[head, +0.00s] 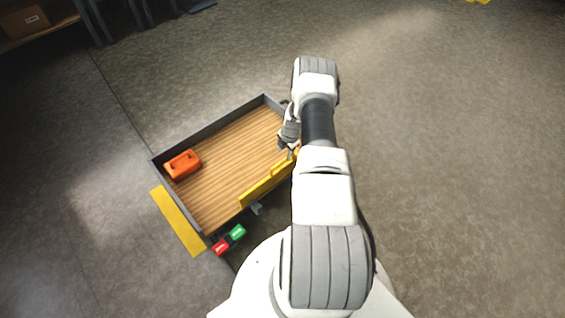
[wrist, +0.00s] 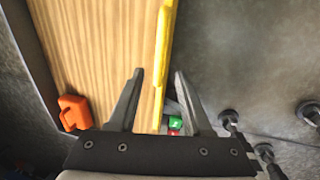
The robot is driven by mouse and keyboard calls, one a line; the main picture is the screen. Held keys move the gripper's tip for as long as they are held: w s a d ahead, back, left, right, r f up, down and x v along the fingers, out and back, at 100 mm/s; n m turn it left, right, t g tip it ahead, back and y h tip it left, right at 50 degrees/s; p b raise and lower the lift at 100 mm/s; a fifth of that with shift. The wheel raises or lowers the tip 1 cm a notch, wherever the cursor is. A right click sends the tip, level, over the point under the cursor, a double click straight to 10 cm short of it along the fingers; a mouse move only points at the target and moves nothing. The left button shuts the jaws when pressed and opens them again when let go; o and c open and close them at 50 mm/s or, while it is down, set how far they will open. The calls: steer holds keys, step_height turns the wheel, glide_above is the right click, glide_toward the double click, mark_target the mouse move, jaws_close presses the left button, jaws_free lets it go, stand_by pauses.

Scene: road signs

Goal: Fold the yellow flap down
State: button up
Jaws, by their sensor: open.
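The yellow flap (head: 265,186) stands along the near edge of a wood-floored tray (head: 222,209) with grey walls. Its right end is hidden by my arm in the head view. In the wrist view the flap (wrist: 165,45) runs down from the top edge as a narrow yellow strip. My gripper (head: 291,153) is at the flap's right end in the head view. In the wrist view my gripper (wrist: 160,75) is open, with the strip between its two fingers in the picture. I cannot tell whether either finger touches it.
An orange box (head: 183,164) sits in the tray's left corner. A green block (head: 237,233) and a red block (head: 221,247) are beside the tray's near corner. A yellow floor strip (head: 178,221) lies along the left side. The floor to the right is clear.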

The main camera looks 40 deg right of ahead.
mark_target(282, 162)
steer(key=f+b, duration=0.1)
steer(key=f, duration=0.2)
steer(key=w+f+b, duration=0.1)
steer(key=f, duration=0.2)
steer(key=shift+w+a+f, duration=0.1)
steer(key=shift+w+f, duration=0.05)
steer(key=shift+f, duration=0.2)
jaws_close()
stand_by(1.1)
